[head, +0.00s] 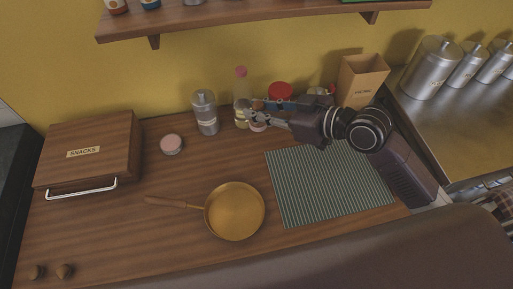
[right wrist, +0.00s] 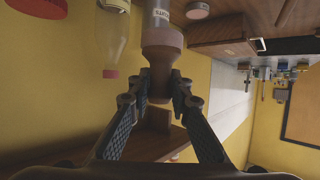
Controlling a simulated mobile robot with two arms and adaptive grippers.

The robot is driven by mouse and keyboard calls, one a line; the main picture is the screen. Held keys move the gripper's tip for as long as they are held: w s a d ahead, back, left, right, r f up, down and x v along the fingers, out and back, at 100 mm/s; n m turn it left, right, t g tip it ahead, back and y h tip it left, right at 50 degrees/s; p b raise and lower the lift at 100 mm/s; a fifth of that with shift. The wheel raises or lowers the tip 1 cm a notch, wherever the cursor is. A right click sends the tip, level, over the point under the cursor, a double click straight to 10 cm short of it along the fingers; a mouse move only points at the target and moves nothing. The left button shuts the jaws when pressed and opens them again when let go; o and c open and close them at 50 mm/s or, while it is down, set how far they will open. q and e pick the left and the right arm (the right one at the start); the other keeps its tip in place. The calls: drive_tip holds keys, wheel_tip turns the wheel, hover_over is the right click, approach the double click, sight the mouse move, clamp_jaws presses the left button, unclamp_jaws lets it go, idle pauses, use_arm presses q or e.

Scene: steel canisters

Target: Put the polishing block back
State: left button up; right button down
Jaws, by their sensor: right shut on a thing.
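My right gripper (head: 252,117) is above the back of the counter, to the right of a steel canister (head: 206,113). In the right wrist view its fingers (right wrist: 161,90) are closed on a small brown piece (right wrist: 160,84). It looks like the polishing block, but it is dark, small and partly covered by the fingertips, so its shape is unclear. The steel canister also shows beyond the fingers in the right wrist view (right wrist: 164,22). My left gripper is not in view.
A pink-capped bottle (head: 241,74) stands close behind my right gripper. A round tin (head: 171,145), a snacks box (head: 88,150), a golden pan (head: 235,211) and a striped mat (head: 325,185) are on the counter. A shelf (head: 260,22) runs above.

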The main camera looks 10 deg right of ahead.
wheel_tip(320, 180, down, 14)
drive_tip(key=shift+r+b, duration=0.25)
drive_tip(key=shift+b, duration=0.35)
drive_tip(key=shift+f+b, duration=0.3)
drive_tip(key=shift+f, duration=1.55)
drive_tip(key=shift+f, duration=0.2)
drive_tip(key=c, duration=1.8)
unclamp_jaws()
drive_tip(key=shift+r, duration=0.1)
drive_tip(key=shift+o, duration=0.2)
drive_tip(key=shift+r, duration=0.1)
